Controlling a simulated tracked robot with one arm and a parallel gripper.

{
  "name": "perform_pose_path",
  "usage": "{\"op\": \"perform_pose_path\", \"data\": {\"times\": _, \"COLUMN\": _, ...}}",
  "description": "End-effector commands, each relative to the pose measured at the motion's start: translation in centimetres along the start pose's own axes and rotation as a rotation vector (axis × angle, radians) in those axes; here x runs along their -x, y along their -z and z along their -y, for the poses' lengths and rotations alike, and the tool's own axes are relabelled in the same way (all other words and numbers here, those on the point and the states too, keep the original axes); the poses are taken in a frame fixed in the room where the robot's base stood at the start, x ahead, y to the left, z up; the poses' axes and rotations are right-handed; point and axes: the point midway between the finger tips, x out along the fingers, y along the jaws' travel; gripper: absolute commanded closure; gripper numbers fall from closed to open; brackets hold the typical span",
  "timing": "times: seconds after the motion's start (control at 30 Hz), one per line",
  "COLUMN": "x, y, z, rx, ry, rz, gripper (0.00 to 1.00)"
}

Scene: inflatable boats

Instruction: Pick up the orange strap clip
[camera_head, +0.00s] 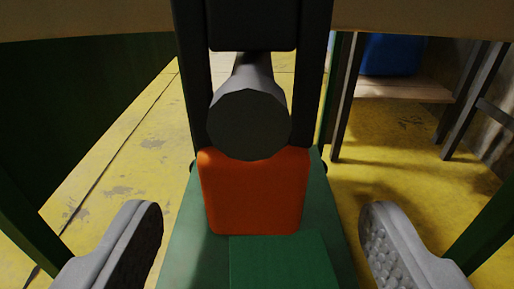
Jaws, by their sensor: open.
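I cannot make out an orange strap clip anywhere in this view. The large orange block in the middle lines up with my own dark and green parts, and I cannot recognise it as a clip. My gripper (258,225) is open, with one grey finger at the lower left and the other at the lower right, wide apart. No held object shows between the fingers. My own parts hide much of the middle of the view.
A tan edge (90,20) crosses the top. A dark green panel (70,110) stands at the left. A wooden bench (392,91) with dark legs and a blue object (391,54) on it stand at the upper right. Worn yellow floor (395,155) shows on both sides.

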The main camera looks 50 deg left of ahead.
Motion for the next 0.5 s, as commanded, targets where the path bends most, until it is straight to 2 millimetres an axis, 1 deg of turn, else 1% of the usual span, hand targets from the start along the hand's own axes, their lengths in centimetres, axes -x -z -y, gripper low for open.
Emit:
{"op": "perform_pose_path", "data": {"times": 0.17, "x": -1.5, "y": 0.5, "z": 0.2, "rx": 0.002, "ry": 0.003, "rz": -0.002, "gripper": 0.33}}
{"op": "perform_pose_path", "data": {"times": 0.3, "x": -3.1, "y": 1.0, "z": 0.4, "rx": 0.001, "ry": 0.003, "rz": 0.001, "gripper": 0.33}}
{"op": "perform_pose_path", "data": {"times": 0.4, "x": -4.2, "y": 1.0, "z": 0.3, "rx": 0.0, "ry": 0.003, "rz": 0.001, "gripper": 0.33}}
{"op": "perform_pose_path", "data": {"times": 0.5, "x": -4.9, "y": 1.1, "z": 0.3, "rx": 0.001, "ry": 0.002, "rz": -0.001, "gripper": 0.33}}
